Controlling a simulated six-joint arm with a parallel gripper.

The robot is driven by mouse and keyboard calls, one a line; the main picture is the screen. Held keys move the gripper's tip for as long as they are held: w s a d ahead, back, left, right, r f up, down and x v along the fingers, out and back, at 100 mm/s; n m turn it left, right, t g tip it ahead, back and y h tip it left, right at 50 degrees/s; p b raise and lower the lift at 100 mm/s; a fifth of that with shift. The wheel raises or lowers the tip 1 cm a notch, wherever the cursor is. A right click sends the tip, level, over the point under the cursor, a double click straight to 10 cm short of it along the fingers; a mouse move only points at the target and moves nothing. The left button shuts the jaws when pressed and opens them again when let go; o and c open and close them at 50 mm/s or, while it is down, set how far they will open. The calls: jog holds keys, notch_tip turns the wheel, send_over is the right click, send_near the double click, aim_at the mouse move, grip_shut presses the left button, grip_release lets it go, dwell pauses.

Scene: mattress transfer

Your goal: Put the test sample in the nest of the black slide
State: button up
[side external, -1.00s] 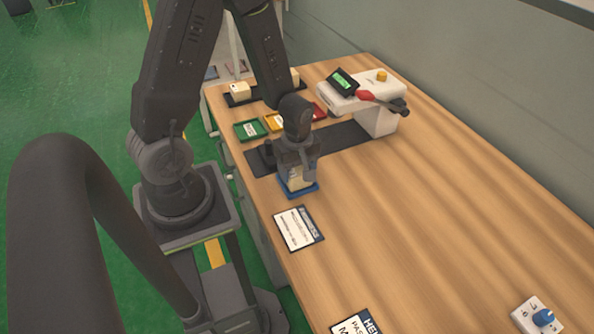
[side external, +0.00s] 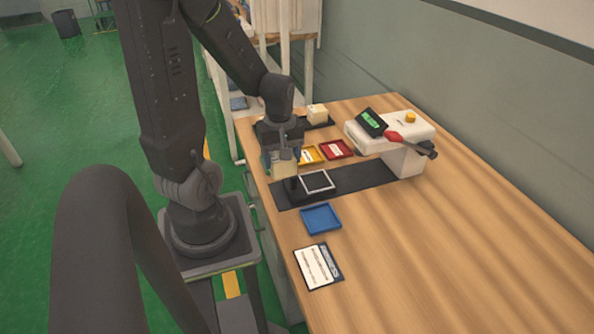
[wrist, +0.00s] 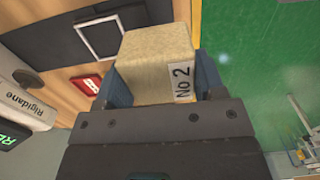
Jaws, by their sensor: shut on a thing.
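The test sample, a cream foam block (side external: 284,168) labelled "No 2", is held in my gripper (side external: 281,156) above the bench. It fills the middle of the wrist view (wrist: 155,58), between the two blue fingers. My gripper is shut on its sides. The black slide (side external: 296,191) carries a nest with a light square frame and dark inside (side external: 318,182). The nest is just right of and below the block in the side view, and at the upper left in the wrist view (wrist: 102,36). The block is apart from the nest, which looks empty.
An empty blue tray (side external: 321,218) lies in front of the slide, and a label card (side external: 318,266) nearer. Yellow (side external: 311,154) and red (side external: 336,149) trays lie behind. The white tester (side external: 404,165) stands right. Another block (side external: 317,113) sits at the back.

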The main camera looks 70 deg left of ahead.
jog(key=w+a+r, duration=0.1)
jog(key=a+r, duration=0.1)
jog(key=a, duration=0.6)
jog(key=w+d+f, duration=0.1)
jog(key=w+f, duration=0.1)
jog(key=w, duration=0.1)
jog(key=w+d+f, duration=0.2)
jog(key=w, duration=0.1)
jog(key=w+d+f, duration=0.2)
jog(key=w+f, duration=0.1)
jog(key=shift+w+d, duration=0.2)
jog(key=shift+d, duration=0.05)
jog(key=shift+f, duration=2)
jog(key=o, duration=0.9)
jog(key=shift+f, duration=0.1)
